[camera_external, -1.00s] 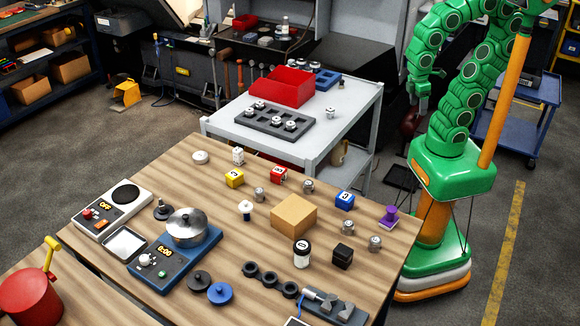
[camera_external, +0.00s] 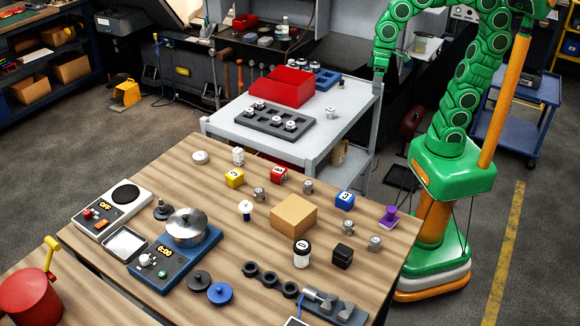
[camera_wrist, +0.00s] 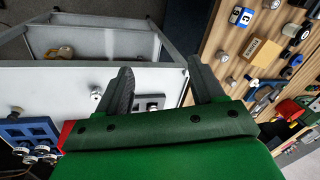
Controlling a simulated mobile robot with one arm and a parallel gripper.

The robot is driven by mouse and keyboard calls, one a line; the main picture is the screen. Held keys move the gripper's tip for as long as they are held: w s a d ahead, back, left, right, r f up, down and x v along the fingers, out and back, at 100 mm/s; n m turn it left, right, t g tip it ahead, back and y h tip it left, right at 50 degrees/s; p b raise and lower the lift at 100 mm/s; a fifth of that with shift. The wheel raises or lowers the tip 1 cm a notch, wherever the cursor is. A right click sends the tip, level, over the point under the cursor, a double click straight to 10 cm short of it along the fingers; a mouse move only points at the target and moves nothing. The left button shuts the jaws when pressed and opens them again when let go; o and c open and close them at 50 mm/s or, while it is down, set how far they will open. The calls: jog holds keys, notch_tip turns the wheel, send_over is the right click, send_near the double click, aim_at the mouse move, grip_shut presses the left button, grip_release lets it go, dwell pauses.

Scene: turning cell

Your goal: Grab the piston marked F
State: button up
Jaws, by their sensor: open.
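Several small metal pistons stand about: one piston (camera_external: 330,112) is loose on the grey cart, and several more, such as this piston (camera_external: 290,125), sit in a dark tray (camera_external: 246,124) there. Other small metal pieces (camera_external: 376,242) stand on the wooden table. I cannot read an F on any of them. My gripper (camera_external: 378,72) is near the cart's back right corner, above its top. In the wrist view my gripper (camera_wrist: 160,68) has its fingers apart with nothing held. A piston (camera_wrist: 96,92) shows just left of the left finger.
A red bin (camera_external: 290,88) and a blue holder (camera_external: 327,79) stand at the back of the cart (camera_external: 352,100). The wooden table (camera_external: 130,190) is crowded with lettered cubes, a cardboard-coloured box (camera_external: 294,216) and a scale. The cart's front right top is mostly clear.

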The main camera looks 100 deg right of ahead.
jog(key=w+f+m+g+h, duration=0.1)
jog(key=w+f+m+h, duration=0.2)
jog(key=w+f+h, duration=0.4)
jog(key=w+a+f+t+h, duration=0.2)
jog(key=w+a+f, duration=0.1)
jog(key=w+a, duration=0.55)
jog(key=n+t, duration=0.3)
jog(key=t, duration=0.5)
send_over(376, 240)
jog(key=d, duration=1.3)
notch_tip(376, 240, down, 7)
jog(key=s+a+f+n+t+y, duration=0.1)
jog(key=s+a+f, duration=0.1)
jog(key=a, duration=0.2)
jog(key=s+a+f+n+t+y, duration=0.1)
jog(key=s+a+f, duration=0.1)
jog(key=a, duration=0.3)
jog(key=s+a+f+t+y, duration=0.1)
jog(key=s+a+f+y, duration=0.1)
jog(key=a, duration=0.3)
jog(key=shift+s+a+n, duration=0.25)
jog(key=shift+s+n, duration=0.15)
jog(key=shift+x, duration=1.25)
jog(key=x, duration=0.3)
jog(key=shift+w+d+f, duration=0.15)
jog(key=shift+d+f, duration=0.05)
jog(key=shift+f, duration=0.2)
jog(key=shift+w+d+f, duration=0.1)
jog(key=shift+w+f, duration=0.15)
jog(key=shift+w, duration=0.45)
